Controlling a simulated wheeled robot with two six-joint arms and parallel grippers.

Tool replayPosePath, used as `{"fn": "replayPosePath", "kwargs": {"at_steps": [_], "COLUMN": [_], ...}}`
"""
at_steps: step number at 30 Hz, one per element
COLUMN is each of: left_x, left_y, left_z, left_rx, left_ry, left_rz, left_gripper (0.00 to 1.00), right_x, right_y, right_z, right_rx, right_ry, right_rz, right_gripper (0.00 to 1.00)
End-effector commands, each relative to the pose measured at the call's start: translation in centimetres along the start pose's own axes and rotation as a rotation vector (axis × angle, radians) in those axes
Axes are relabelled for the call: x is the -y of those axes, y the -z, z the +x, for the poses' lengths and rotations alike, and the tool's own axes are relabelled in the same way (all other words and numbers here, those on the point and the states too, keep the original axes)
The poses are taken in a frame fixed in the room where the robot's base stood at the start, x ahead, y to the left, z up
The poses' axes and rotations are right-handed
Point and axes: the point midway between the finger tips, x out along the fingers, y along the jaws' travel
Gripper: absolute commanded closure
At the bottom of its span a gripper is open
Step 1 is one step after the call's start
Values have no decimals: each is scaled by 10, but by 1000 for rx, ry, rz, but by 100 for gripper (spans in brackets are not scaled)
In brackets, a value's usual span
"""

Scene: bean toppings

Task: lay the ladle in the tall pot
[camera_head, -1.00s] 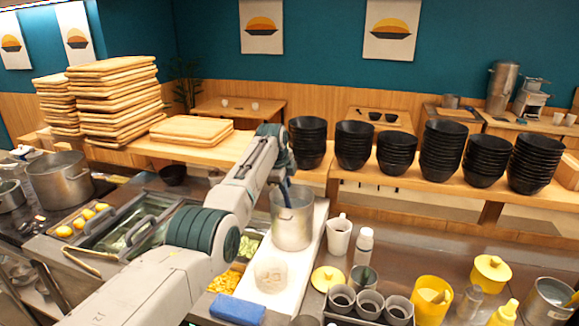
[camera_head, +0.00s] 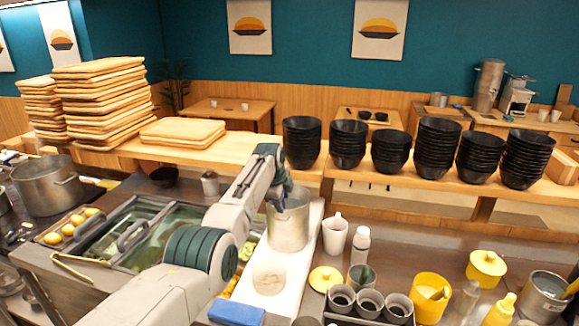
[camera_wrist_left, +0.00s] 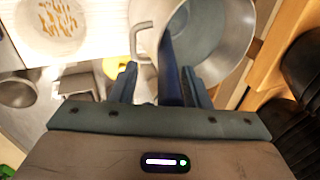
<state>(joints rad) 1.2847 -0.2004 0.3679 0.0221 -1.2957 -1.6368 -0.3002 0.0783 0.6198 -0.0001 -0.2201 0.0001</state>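The tall pot (camera_head: 289,228) is a grey metal cylinder standing upright on a white board in the middle of the head view. It also shows in the left wrist view (camera_wrist_left: 237,30). My left gripper (camera_head: 284,190) is at the pot's mouth, its tips partly hidden by my arm. In the left wrist view the left gripper (camera_wrist_left: 160,75) has its fingers apart. A dark blue handle, apparently the ladle's (camera_wrist_left: 171,72), runs between them into the pot, nearer the right finger, with a gap to the left one. The ladle's bowl cannot be made out. My right gripper is not in view.
A round whitish container (camera_head: 269,277) stands on the white board (camera_head: 262,308) in front of the pot. A white jug (camera_head: 335,235) and a bottle (camera_head: 361,246) stand to the right. Black bowl stacks (camera_head: 348,145) line the shelf behind. A larger pot (camera_head: 45,188) stands at far left.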

Motion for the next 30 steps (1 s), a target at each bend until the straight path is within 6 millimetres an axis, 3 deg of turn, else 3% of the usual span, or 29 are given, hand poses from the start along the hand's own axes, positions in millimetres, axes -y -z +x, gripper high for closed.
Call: {"fn": "replayPosePath", "kwargs": {"at_steps": [14,20,30], "left_x": [2,1,0], "left_y": [-1,-1,-1], "left_z": [-10,-32,-92], "left_rx": [1,2,1], "left_ry": [7,10,7], "left_rz": [0,0,0], "left_gripper": [57,57,57], "right_x": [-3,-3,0], "right_y": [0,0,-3], "right_z": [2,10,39], "right_rx": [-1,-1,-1], "right_ry": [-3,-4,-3], "right_rz": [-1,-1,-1], "right_gripper": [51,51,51]}}
